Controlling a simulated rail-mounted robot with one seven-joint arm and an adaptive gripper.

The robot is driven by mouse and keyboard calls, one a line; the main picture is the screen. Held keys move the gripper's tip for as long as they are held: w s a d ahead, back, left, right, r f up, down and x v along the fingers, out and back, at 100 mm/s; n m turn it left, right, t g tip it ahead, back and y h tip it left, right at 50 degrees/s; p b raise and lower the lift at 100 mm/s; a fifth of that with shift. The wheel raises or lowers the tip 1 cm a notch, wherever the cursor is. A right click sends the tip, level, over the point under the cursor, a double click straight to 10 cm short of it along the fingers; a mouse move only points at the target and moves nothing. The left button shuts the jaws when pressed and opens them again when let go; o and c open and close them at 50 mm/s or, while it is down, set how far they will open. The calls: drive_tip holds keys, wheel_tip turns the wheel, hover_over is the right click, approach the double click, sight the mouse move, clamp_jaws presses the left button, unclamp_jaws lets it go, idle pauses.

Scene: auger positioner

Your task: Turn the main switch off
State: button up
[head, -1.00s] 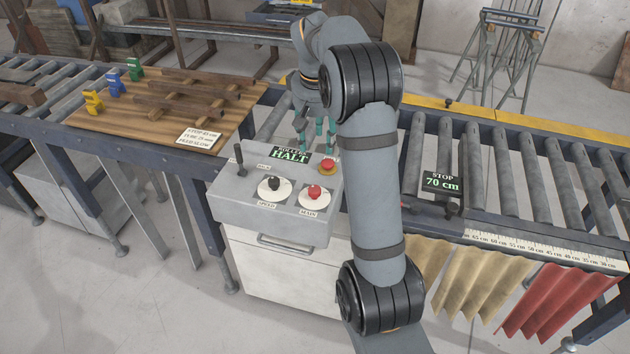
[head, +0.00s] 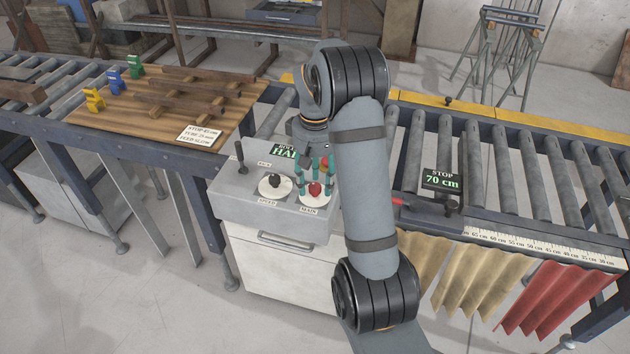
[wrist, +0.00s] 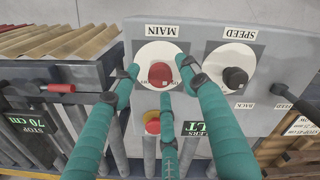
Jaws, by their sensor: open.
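The main switch (head: 315,189) is a red knob on a white round plate marked MAIN, at the right of the grey control box (head: 228,190). In the wrist view the red knob (wrist: 160,74) sits between the fingertips. My gripper (head: 315,187) has teal fingers and is open around the knob, pointing down at it. In the wrist view my gripper's fingertips (wrist: 158,74) stand on both sides of the knob, with gaps visible; I cannot tell the exact height. The knob's pointer direction is too small to read.
Beside it are the black speed knob (head: 274,181) and a black lever (head: 239,157). A red button on yellow (wrist: 152,122) lies under my fingers. The HALT display (head: 285,151) is partly hidden. The stop unit (head: 442,182) is on the right conveyor.

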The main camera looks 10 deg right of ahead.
drive_tip(key=shift+f, duration=0.2)
drive_tip(key=shift+c, duration=0.7)
clamp_jaws()
